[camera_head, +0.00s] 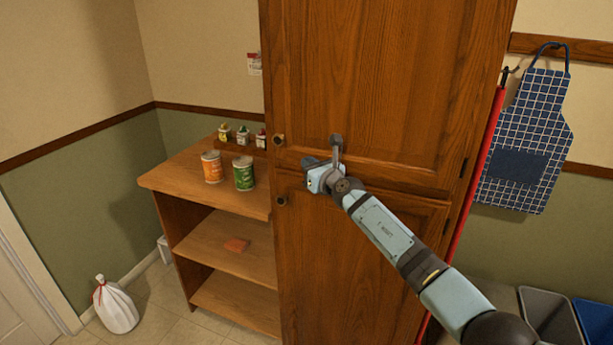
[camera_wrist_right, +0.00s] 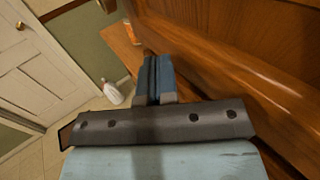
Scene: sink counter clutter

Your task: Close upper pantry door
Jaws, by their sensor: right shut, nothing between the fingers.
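The upper pantry door (camera_head: 385,75) is brown wood with a dark round knob (camera_head: 278,140) at its lower left corner. It looks flush or nearly flush with the cabinet; I cannot tell whether a small gap is left. My right gripper (camera_head: 309,163) is in front of the door's bottom edge, right of the knob. Its fingers, also in the right wrist view (camera_wrist_right: 155,75), are shut and empty, close to the wood. Whether they touch it is unclear. The door panel (camera_wrist_right: 240,45) fills that view's upper right. My left gripper is not in view.
The lower pantry door (camera_head: 345,270) looks shut below. A wooden shelf unit (camera_head: 190,180) with cans (camera_head: 212,167) and small jars stands to the left. A red pole (camera_head: 487,150), an apron (camera_head: 525,140) and bins (camera_head: 550,312) are to the right.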

